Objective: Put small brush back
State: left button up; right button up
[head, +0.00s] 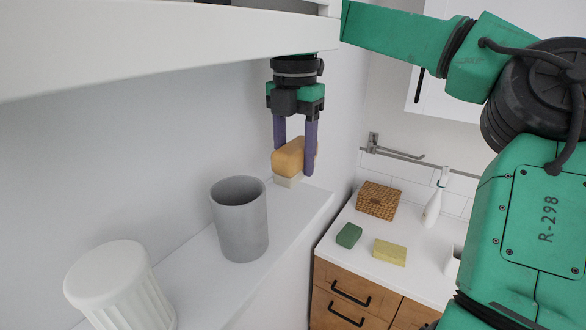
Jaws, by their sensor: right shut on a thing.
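The small brush (288,157) has a tan, block-like back and pale bristles facing down. My right gripper (295,161) points downward with its purple fingers shut on the brush back, one on each side. The brush is at the far end of the white shelf (300,218), against the wall. I cannot tell whether the bristles touch the shelf or hang just above it. My left gripper is not in view.
A grey cup (240,218) and a white fluted container (121,287) stand on the shelf nearer me. A white board (170,42) overhangs above. Lower right, a counter holds a wicker box (377,200), a green block (349,235), a yellow block (390,252) and a white bottle (433,207).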

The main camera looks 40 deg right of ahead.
notch_tip(320, 180, down, 4)
jog(key=p, duration=0.3)
jog(key=shift+w+d+f, duration=0.1)
jog(key=shift+d+f, duration=0.05)
jog(key=shift+f, duration=0.4)
jog(key=shift+w+f, duration=0.1)
jog(key=o, duration=1.2)
